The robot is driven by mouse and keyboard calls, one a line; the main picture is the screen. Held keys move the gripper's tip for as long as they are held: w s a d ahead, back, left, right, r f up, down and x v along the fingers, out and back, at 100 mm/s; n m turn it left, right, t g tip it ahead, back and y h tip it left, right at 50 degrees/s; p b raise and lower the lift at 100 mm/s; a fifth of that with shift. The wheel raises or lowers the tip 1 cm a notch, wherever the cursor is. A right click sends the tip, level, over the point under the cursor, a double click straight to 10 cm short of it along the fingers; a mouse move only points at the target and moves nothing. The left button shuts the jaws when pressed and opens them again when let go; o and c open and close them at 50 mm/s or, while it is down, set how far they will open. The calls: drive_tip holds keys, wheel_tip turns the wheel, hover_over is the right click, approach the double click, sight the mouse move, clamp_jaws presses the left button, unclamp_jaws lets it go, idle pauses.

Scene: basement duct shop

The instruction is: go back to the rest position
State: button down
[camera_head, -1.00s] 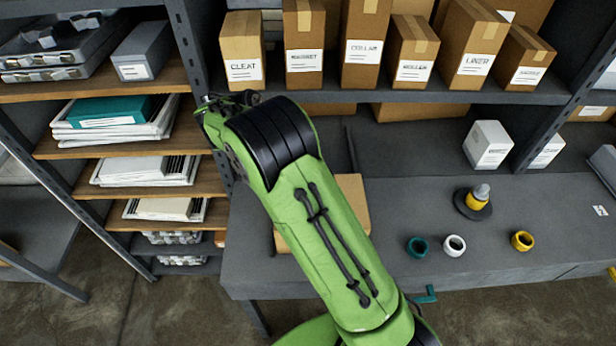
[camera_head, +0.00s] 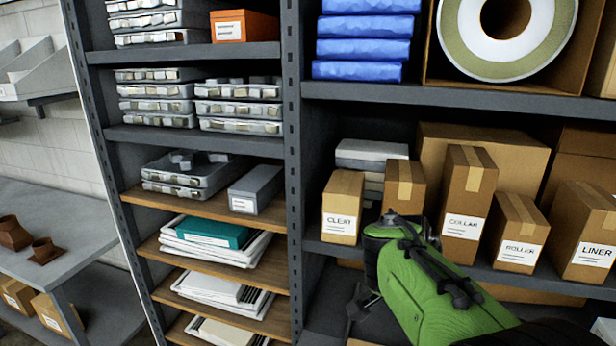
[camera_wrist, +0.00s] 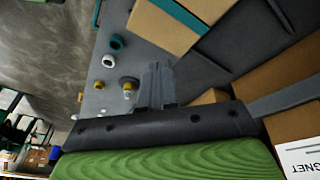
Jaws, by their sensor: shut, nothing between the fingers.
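My gripper (camera_wrist: 158,84) shows in the wrist view as two grey fingers held together, with nothing seen between them. It points over the grey bench top (camera_wrist: 98,78), apart from the things on it as far as I can tell. In the head view my green arm rises from the lower right corner in front of the shelf of labelled boxes.
The wrist view shows a teal ring (camera_wrist: 116,42), a white ring (camera_wrist: 108,61), a yellow-and-grey piece (camera_wrist: 129,87) and a teal-taped carton (camera_wrist: 165,25). In the head view, a CLEAT box (camera_head: 341,207) and COLLAR box (camera_head: 466,205) stand close to my arm.

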drive_tip(key=s+a+f+n+t+y+b, duration=0.1)
drive_tip(key=s+f+n+t+b, duration=0.1)
drive_tip(key=s+n, duration=0.4)
drive_tip(key=s+a+f+n+t+y+b, duration=0.2)
drive_tip(key=s+n, duration=0.5)
drive_tip(key=s, duration=0.5)
drive_tip(key=shift+a+f+t, duration=0.25)
drive_tip(key=shift+a+t, duration=0.05)
drive_tip(key=shift+t, duration=0.3)
